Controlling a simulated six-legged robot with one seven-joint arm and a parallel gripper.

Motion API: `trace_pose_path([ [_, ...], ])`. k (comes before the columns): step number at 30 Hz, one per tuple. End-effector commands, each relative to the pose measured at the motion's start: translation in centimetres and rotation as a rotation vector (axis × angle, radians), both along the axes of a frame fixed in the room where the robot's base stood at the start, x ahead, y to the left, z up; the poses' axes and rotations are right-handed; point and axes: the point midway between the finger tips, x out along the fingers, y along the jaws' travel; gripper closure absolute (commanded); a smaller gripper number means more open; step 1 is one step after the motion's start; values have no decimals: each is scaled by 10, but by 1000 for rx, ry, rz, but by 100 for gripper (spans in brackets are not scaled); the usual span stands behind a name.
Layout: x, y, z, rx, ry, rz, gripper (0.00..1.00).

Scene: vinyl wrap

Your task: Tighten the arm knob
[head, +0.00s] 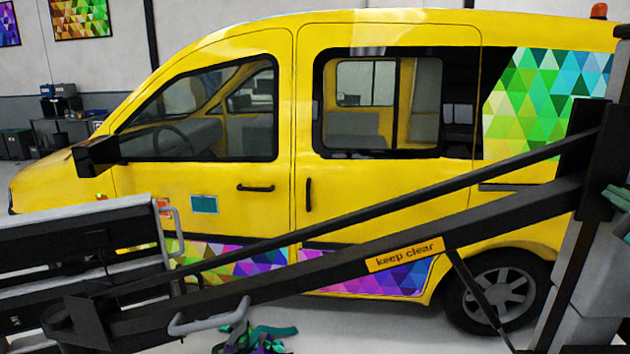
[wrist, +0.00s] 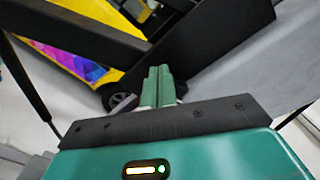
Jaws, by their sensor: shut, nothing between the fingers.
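My gripper (wrist: 158,82) shows in the wrist view as two green fingers side by side, closed together and empty. They point toward a large dark panel (wrist: 215,40). The black arm (head: 350,260) with an orange "keep clear" label (head: 404,254) slants across the head view, from lower left up to a dark upright bracket (head: 588,160) at the right. A dark bar (wrist: 95,35) also crosses the wrist view. I cannot pick out the arm knob in either view. Green pieces at the right edge of the head view are cut off, and I cannot tell what they are.
A yellow van (head: 210,200) with coloured triangle wrap stands behind the arm. A grey and black machine (head: 80,250) with handles fills the lower left. Coloured scraps (head: 255,338) lie on the floor. A grey column (head: 590,290) stands at the right.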

Motion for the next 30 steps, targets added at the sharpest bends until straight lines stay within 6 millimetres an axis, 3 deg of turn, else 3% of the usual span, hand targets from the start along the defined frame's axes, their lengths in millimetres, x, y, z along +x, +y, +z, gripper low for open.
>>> trace_pose_path([
  [30,-2,-8,4,2,4,-11,100],
])
